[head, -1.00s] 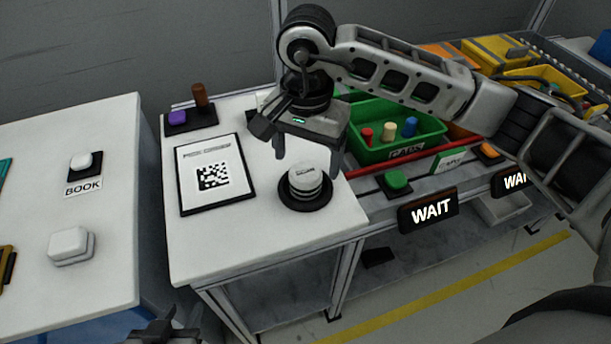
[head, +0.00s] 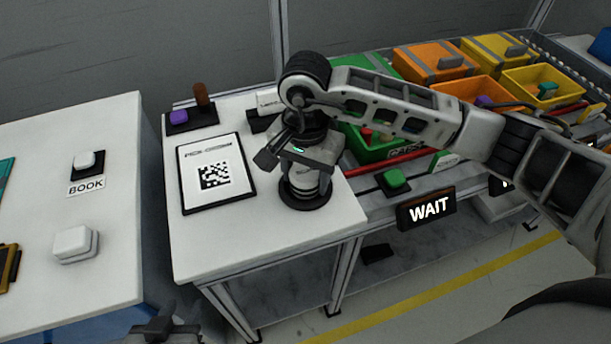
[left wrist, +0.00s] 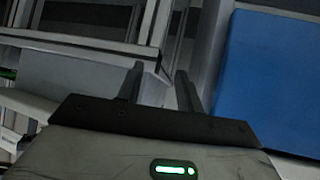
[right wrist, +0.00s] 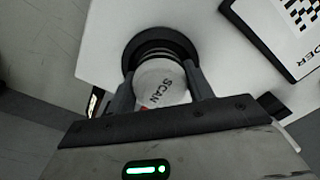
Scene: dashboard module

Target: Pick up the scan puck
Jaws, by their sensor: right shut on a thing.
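In the head view my gripper hides much of the puck. My left gripper (left wrist: 160,88) is low at the bottom of the head view, its two fingers apart with nothing between them.
A sheet with a square code (head: 214,176) lies left of the puck. A dark tray with a purple block (head: 179,117) is behind it. A green bin (head: 365,148), a green button (head: 394,181) and a WAIT sign (head: 427,208) are to the right. A BOOK button (head: 84,162) is on the left table.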

